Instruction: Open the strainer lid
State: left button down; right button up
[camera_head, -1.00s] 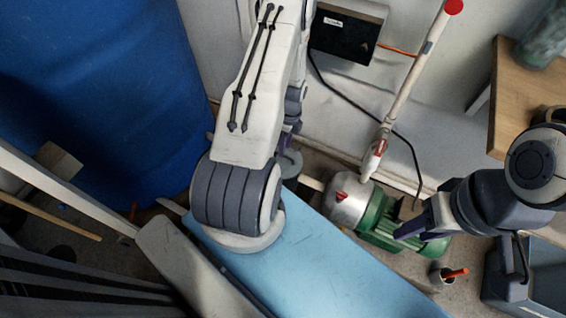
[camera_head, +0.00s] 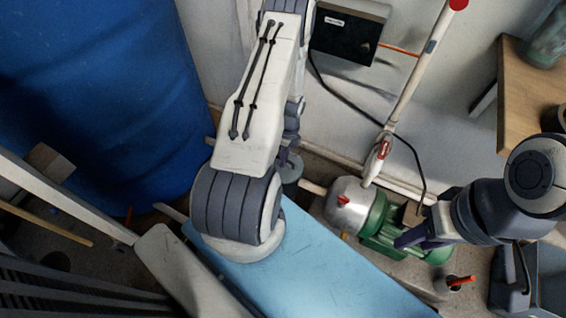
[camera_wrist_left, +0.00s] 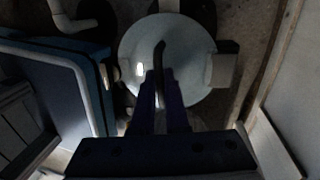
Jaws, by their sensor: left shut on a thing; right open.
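The strainer lid (camera_wrist_left: 195,65) is a round pale disc in the left wrist view, with a dark curved handle (camera_wrist_left: 160,50) across its middle. My left gripper (camera_wrist_left: 160,85) reaches over the lid and is shut on this handle. The lid looks flat in place; its near edge is hidden by the fingers. In the head view my left arm hides most of the strainer and the left fingertips. My right gripper (camera_head: 412,238) is open and empty, above the green pump at the right.
A blue barrel (camera_head: 95,90) stands at the left. A light blue panel (camera_head: 310,265) lies below my left arm. The green pump (camera_head: 375,222) and a white pipe (camera_head: 412,85) are at the right, near a wooden table (camera_head: 525,95).

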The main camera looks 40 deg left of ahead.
pick_arm(q)
jog(key=shift+w+a+r+p, duration=0.1)
jog(key=shift+w+r+p, duration=0.3)
jog(key=shift+r+p, duration=0.35)
jog(key=shift+w+a+r+p, duration=0.2)
jog(key=shift+w+r+p, duration=0.2)
jog(key=shift+w+r, duration=0.4)
jog(key=shift+w+a+r, duration=0.15)
jog(key=shift+w+r, duration=0.35)
jog(key=shift+w, duration=0.25)
jog(key=shift+w+a+r, duration=0.15)
jog(key=shift+w+r, duration=0.05)
jog(key=shift+w, duration=0.3)
jog(key=shift+w+a+r, duration=0.1)
jog(key=shift+w+r, duration=0.05)
jog(key=shift+w, duration=0.35)
jog(key=w+a+f+b, duration=0.1)
jog(key=w+b, duration=0.4)
jog(key=w, duration=0.2)
jog(key=shift+a+f, duration=0.25)
jog(key=shift+a, duration=0.1)
jog(key=c, duration=1)
grip_release()
jog(key=shift+o, duration=0.2)
